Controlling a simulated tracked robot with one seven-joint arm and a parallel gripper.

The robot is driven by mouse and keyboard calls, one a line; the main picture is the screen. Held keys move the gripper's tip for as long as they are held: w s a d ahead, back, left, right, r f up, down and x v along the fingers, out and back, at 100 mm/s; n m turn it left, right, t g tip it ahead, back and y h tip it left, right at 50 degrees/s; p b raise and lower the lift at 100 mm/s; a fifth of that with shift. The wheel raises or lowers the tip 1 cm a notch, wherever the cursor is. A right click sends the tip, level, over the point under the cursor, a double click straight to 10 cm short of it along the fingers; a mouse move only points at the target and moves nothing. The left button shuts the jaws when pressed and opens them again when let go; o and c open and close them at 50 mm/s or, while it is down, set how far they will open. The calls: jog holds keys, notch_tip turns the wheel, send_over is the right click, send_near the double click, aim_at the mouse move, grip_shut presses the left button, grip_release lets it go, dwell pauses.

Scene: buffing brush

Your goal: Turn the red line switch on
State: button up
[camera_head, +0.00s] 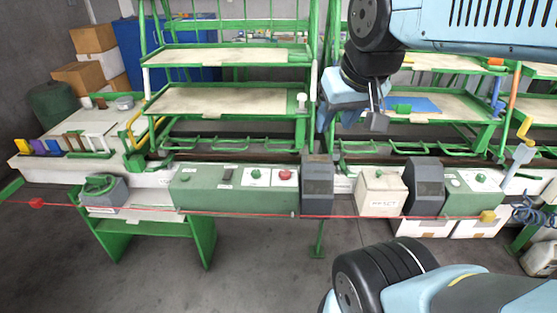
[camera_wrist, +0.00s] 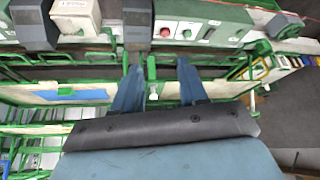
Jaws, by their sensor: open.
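A thin red line (camera_head: 245,215) runs across the front of the bench in the head view. A red piece (camera_head: 36,203) sits on it at the left and a yellow piece (camera_head: 487,215) at its right end. A grey box with a green rotary knob (camera_head: 100,184) stands at the left. A green control panel (camera_head: 235,190) carries a green button (camera_head: 256,174) and a red button (camera_head: 285,175). I cannot tell which of these is the switch. My gripper (camera_head: 350,120) is open and empty, above the bench right of centre; its spread fingers show in the wrist view (camera_wrist: 160,80).
Dark grey boxes (camera_head: 317,185) (camera_head: 425,187) flank a cream box (camera_head: 381,192) on the bench front. Green racks with shelves (camera_head: 235,101) rise behind, close to my arm. A second green panel (camera_head: 475,185) is at the right. Grey floor lies open in front.

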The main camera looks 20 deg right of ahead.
jog(key=shift+o, duration=0.3)
jog(key=shift+o, duration=0.8)
jog(key=shift+w+a, duration=0.1)
jog(key=shift+o, duration=0.7)
jog(key=shift+w, duration=0.3)
jog(key=shift+o, duration=0.7)
jog(key=w+f+g, duration=0.1)
jog(key=w, duration=0.5)
jog(key=shift+w+a+f+n, duration=0.2)
jog(key=shift+w+f+n, duration=0.05)
jog(key=shift+w+n, duration=0.15)
jog(key=n+g, duration=0.2)
jog(key=g, duration=0.3)
send_over(285, 173)
notch_tip(285, 173, down, 20)
notch_tip(285, 173, down, 13)
jog(key=shift+w+d+r, duration=0.1)
jog(key=shift+r, duration=0.1)
